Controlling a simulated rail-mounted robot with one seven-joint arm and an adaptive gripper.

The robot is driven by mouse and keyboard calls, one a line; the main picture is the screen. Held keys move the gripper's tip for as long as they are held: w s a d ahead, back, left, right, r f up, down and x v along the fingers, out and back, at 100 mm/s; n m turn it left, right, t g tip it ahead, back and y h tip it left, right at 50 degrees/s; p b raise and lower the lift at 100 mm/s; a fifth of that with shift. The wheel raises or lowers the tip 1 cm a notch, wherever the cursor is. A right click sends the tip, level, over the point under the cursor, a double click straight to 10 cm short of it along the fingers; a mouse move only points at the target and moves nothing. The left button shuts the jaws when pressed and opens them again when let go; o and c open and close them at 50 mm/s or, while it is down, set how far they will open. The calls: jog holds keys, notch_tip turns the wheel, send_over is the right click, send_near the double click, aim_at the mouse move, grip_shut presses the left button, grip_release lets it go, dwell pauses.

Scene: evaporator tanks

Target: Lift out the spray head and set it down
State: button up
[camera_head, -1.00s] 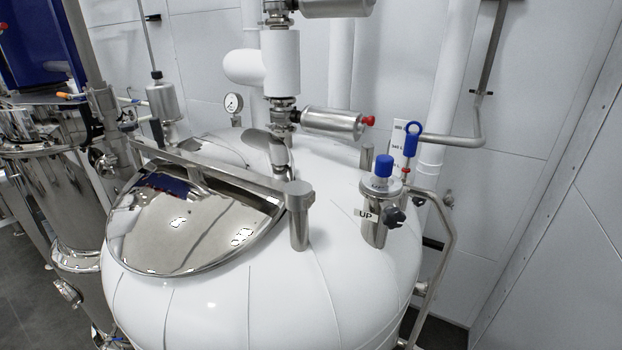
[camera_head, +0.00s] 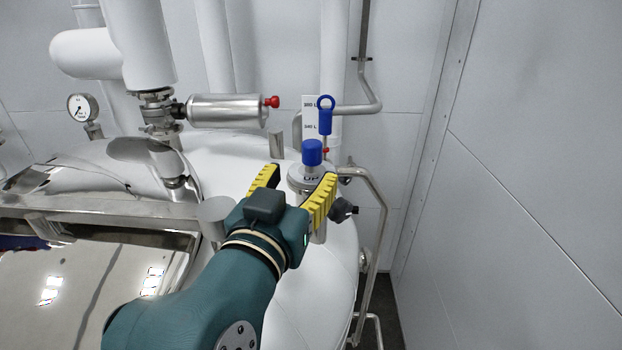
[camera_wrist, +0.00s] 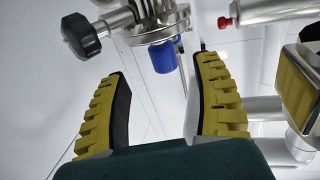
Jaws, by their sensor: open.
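The spray head shows as a blue cap (camera_head: 312,152) on a round steel flange marked "UP", standing upright in a port on the white tank's top. A black knob (camera_head: 343,210) sticks out from the port's side. My gripper (camera_head: 297,184) is open and empty, with its yellow ribbed fingers toward the port and partly covering it. In the wrist view the blue cap (camera_wrist: 164,57) appears upside down, between and beyond the fingertips. I see no contact. The part of the spray head inside the tank is hidden.
A blue-handled ring fitting (camera_head: 325,115) and level label stand just behind the port. A bent steel pipe (camera_head: 378,225) runs down at its right. A steel cylinder with a red knob (camera_head: 228,111) is at the left. The polished lid (camera_head: 75,290) lies lower left.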

aim_at(309, 159)
jog(key=p+x, duration=0.3)
jog(key=x, duration=0.4)
jog(key=shift+w, duration=0.25)
jog(key=c, duration=1.2)
grip_shut()
jog(key=shift+r, duration=0.15)
notch_tip(309, 159, up, 18)
jog(key=b, duration=0.2)
jog(key=shift+s, duration=0.1)
